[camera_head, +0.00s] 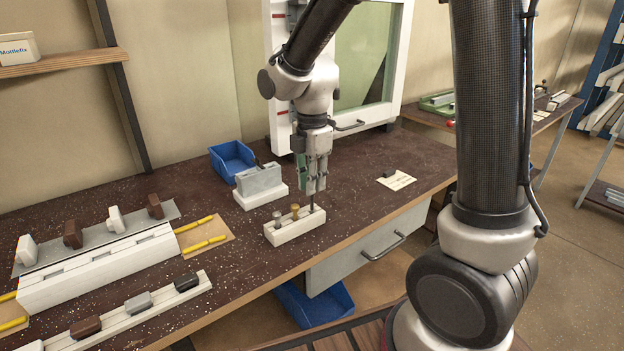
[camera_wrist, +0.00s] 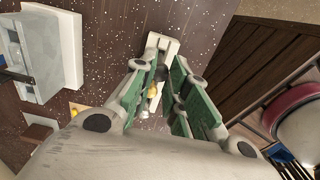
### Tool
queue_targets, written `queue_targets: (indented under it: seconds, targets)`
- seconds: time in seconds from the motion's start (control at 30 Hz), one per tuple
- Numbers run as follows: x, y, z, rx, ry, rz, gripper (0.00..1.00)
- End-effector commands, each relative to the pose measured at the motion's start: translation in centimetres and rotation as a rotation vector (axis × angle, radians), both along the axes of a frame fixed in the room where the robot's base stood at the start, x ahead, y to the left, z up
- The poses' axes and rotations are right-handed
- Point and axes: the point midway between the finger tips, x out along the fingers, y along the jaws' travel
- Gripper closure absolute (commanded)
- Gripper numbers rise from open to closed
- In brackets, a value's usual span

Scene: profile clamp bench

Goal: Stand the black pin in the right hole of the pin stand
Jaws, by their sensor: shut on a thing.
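The white pin stand (camera_head: 296,229) sits on the dark bench top near its front edge. A grey pin (camera_head: 277,219) stands at its left and a brass pin (camera_head: 295,211) in its middle. My gripper (camera_head: 314,188) points down over the stand's right end, shut on the upright black pin (camera_head: 312,204). The pin's lower end meets the right end of the stand; I cannot tell how deep it sits in the right hole. In the wrist view, the fingers partly hide the stand (camera_wrist: 171,44) and the brass pin (camera_wrist: 152,91).
A grey block on a white base (camera_head: 260,181) stands behind the stand, with a blue bin (camera_head: 232,160) beyond it. A white clamp rail (camera_head: 98,265) and a strip with several blocks (camera_head: 140,304) lie left. A small card (camera_head: 397,180) lies right. Bench between is clear.

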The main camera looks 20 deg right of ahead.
Motion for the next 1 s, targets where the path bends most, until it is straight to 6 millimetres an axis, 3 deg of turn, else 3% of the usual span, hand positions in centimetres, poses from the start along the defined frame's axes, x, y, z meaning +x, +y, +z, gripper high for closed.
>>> queue_targets:
  seconds: [1.0]
  targets:
    - [0.0, 0.0, -3.1, 0.000, 0.000, 0.000, 1.00]
